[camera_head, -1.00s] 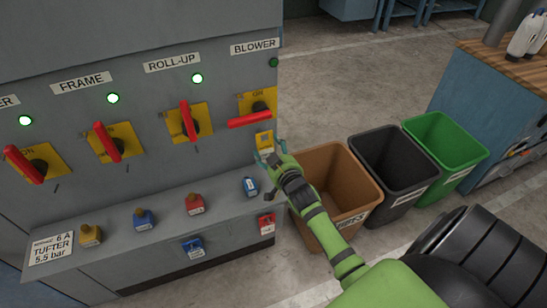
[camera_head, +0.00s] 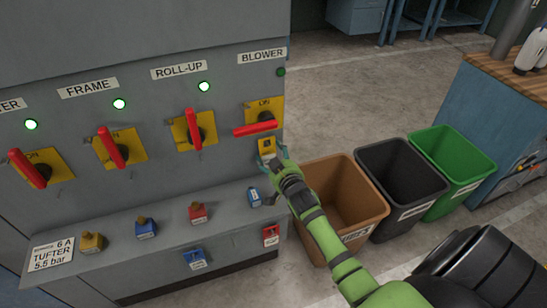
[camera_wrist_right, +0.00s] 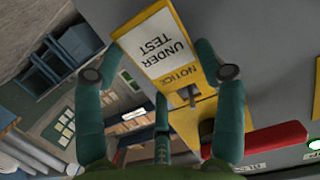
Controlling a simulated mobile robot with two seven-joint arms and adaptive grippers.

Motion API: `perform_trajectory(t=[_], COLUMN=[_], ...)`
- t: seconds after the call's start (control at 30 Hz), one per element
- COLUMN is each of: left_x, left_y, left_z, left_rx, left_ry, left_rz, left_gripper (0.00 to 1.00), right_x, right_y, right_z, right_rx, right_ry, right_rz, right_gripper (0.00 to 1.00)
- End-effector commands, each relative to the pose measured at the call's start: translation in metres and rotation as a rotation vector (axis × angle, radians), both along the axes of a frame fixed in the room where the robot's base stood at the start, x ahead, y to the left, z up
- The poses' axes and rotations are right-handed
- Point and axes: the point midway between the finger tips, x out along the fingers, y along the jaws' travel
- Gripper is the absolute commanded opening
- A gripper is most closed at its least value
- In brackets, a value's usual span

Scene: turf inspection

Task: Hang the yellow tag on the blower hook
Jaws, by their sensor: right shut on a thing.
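The yellow tag (camera_head: 266,146) is upright in front of the grey panel, just below the blower switch (camera_head: 262,117). In the right wrist view the tag (camera_wrist_right: 158,42) appears upside down and reads "NOTICE UNDER TEST". My right gripper (camera_head: 268,160) is shut on the tag, with a teal finger at each side of it in the wrist view (camera_wrist_right: 160,65). A small dark peg (camera_wrist_right: 188,92), perhaps the hook, shows by the tag's top edge. I cannot tell whether the tag is on it. The blower's red handle lies nearly level. My left gripper is out of view.
Several padlocks, such as a red one (camera_head: 198,213) and a blue one (camera_head: 254,196), are on the ledge (camera_head: 170,235) below. A brown bin (camera_head: 340,190), a black bin and a green bin stand right of the panel. The blower lamp (camera_head: 281,72) is dark.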

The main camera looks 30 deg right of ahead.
Motion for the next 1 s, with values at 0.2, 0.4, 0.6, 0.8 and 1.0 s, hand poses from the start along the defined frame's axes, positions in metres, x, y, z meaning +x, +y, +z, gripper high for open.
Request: perform_trajectory(t=[0.2, 0.4, 0.6, 0.8, 1.0], left_x=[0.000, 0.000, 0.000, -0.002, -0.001], left_y=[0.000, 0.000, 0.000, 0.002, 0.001], left_z=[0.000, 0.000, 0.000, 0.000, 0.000], left_rx=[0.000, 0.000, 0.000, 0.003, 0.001], left_ry=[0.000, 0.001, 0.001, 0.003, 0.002], left_rz=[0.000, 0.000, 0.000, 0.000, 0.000], left_gripper=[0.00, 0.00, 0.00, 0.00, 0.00], right_x=[0.000, 0.000, 0.000, -0.006, -0.035], right_y=[0.000, 0.000, 0.000, 0.002, 0.009], right_z=[0.000, 0.000, 0.000, 0.000, 0.005], right_rx=[0.000, 0.000, 0.000, 0.000, 0.003], right_ry=[0.000, 0.000, 0.001, 0.002, 0.002], right_rz=[0.000, 0.000, 0.000, 0.000, 0.001], right_gripper=[0.38, 0.98, 0.98, 0.98, 0.98])
